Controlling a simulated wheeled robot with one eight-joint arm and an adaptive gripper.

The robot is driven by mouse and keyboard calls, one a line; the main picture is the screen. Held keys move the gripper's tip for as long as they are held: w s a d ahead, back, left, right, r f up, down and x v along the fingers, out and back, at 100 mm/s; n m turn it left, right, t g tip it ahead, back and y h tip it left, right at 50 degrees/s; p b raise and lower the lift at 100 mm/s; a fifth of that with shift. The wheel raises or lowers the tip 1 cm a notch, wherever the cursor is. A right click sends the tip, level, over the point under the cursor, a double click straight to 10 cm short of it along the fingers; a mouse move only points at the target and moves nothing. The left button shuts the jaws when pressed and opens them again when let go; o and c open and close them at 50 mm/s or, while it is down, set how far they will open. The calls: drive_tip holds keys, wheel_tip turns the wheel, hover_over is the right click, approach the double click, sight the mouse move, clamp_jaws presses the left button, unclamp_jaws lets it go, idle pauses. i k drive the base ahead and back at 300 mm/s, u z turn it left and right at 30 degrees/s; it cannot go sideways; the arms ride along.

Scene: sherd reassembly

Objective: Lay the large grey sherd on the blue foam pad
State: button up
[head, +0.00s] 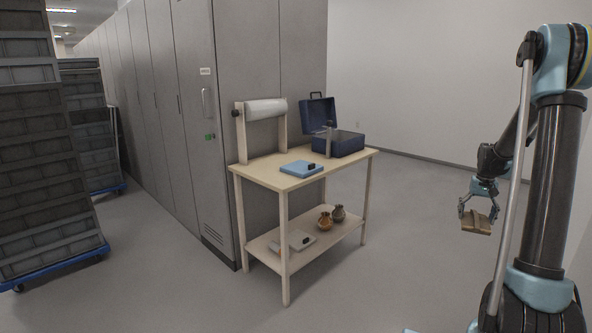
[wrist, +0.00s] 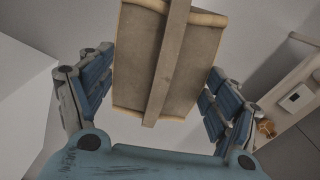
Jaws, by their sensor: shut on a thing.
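My gripper (head: 478,211) hangs in the air at the right of the head view, well away from the table. It is shut on a slab-like piece (head: 475,225), tan in the head view. In the wrist view the piece (wrist: 135,60) is grey-brown with pale tan edges, and a straight strip runs lengthwise across it between the jaws. It looks like the sherd, though its colour is more brown than grey. The blue foam pad (head: 296,168) lies flat on the wooden table's top, with a small dark thing at its right edge.
The table (head: 262,173) also bears an open dark blue case (head: 345,143) and a paper roll (head: 265,109) on posts. Grey cabinets stand behind. The floor between gripper and table is clear.

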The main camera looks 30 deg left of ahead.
sight(300, 165)
drive_tip(key=k, duration=0.45)
drive_tip(key=u, duration=1.15)
drive_tip(key=i, duration=0.5)
drive_tip(key=u, duration=0.05)
